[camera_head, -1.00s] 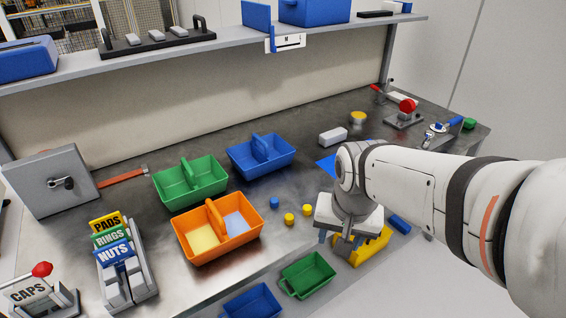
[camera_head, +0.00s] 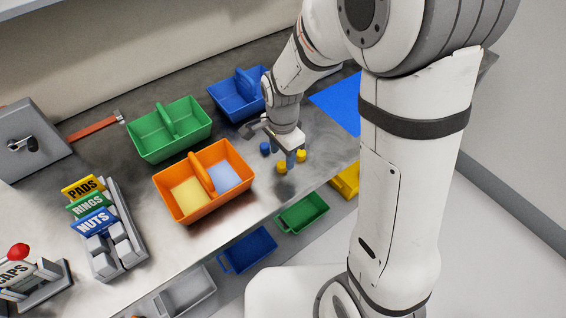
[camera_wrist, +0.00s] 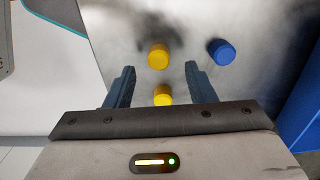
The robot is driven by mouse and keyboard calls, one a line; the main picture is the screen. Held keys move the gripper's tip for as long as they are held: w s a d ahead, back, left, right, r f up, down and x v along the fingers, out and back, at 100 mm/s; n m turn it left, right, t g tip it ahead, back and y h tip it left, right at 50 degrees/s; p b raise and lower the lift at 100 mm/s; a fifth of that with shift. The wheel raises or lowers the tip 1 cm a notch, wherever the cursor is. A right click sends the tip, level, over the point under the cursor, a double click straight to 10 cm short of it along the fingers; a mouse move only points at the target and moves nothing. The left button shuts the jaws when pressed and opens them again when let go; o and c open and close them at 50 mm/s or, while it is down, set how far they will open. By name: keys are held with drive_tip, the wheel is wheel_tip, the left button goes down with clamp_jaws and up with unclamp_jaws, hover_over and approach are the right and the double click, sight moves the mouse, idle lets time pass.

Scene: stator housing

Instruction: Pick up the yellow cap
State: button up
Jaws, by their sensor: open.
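Two yellow caps lie on the grey metal table. In the head view one yellow cap (camera_head: 281,168) is nearer the table's front edge and the other yellow cap (camera_head: 301,155) is to its right. In the wrist view one yellow cap (camera_wrist: 158,56) shows ahead of the fingers, and another yellow cap (camera_wrist: 162,95) shows between them. A blue cap (camera_head: 265,149) lies close by, and it also shows in the wrist view (camera_wrist: 221,52). My gripper (camera_head: 290,159) is open and empty just above the caps, fingers pointing down; it also shows in the wrist view (camera_wrist: 161,88).
An orange two-compartment bin (camera_head: 205,212) stands left of the caps. A green bin (camera_head: 170,150) and a blue bin (camera_head: 236,112) stand behind. A label rack (camera_head: 128,252) is at left. Below the front edge hang a green bin (camera_head: 301,212) and a blue bin (camera_head: 248,250).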

sight(282, 167)
drive_tip(key=shift+a+f, duration=0.1)
drive_tip(key=shift+f, duration=1.35)
drive_tip(key=shift+c, duration=0.3)
drive_tip(key=c, duration=1)
